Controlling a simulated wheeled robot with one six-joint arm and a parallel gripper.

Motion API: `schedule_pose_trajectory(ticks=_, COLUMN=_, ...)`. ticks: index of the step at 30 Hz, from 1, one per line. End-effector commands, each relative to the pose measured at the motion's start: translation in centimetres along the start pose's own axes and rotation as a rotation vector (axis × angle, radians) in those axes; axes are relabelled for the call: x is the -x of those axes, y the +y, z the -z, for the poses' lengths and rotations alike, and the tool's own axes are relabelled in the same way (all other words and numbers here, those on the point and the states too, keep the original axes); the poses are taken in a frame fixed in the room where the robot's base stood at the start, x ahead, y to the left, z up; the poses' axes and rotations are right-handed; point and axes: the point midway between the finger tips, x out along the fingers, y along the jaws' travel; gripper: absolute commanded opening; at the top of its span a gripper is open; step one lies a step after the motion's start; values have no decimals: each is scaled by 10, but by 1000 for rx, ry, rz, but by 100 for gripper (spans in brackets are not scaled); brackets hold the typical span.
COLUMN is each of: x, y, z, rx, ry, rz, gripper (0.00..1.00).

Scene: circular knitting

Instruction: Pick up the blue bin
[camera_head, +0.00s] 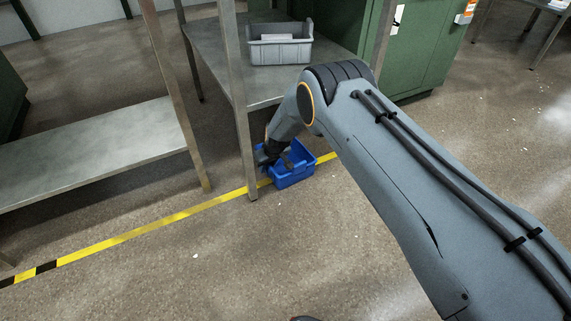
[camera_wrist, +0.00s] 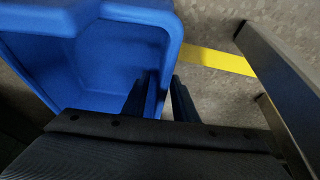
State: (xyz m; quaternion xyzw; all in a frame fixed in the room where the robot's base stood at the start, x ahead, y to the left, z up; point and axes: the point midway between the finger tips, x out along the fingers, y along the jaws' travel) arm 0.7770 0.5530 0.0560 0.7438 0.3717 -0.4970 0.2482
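The blue bin (camera_head: 293,178) is an open-topped box on the floor, over the yellow tape line and just right of a table leg. My gripper (camera_head: 277,153) reaches down at its left side, partly hidden by my wrist. In the wrist view the bin (camera_wrist: 110,55) fills the upper left. My gripper (camera_wrist: 160,95) straddles one bin wall, with one dark finger inside the bin and the other outside. A narrow gap shows between the wall and the outer finger, so the gripper looks open around the wall.
A metal table leg (camera_head: 243,140) stands close left of the bin; a metal bar (camera_wrist: 275,85) shows at right in the wrist view. A grey bin (camera_head: 280,50) sits on the shelf above. A low bench (camera_head: 90,150) stands left. The floor in front is clear.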

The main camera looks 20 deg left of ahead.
Motion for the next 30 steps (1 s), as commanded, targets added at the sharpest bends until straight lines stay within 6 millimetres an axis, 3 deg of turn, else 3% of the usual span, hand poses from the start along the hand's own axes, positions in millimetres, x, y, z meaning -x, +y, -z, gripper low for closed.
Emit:
schedule_pose_trajectory(ticks=3, x=-10, y=0, z=0, rx=1, ry=0, rz=0, gripper=26)
schedule_pose_trajectory(ticks=11, x=-10, y=0, z=0, rx=0, ry=0, rz=0, gripper=26)
schedule_pose_trajectory(ticks=17, x=-10, y=0, z=0, rx=0, ry=0, rz=0, gripper=0)
schedule_pose_trajectory(ticks=30, x=-8, y=0, z=1, rx=0, ry=1, rz=0, gripper=0)
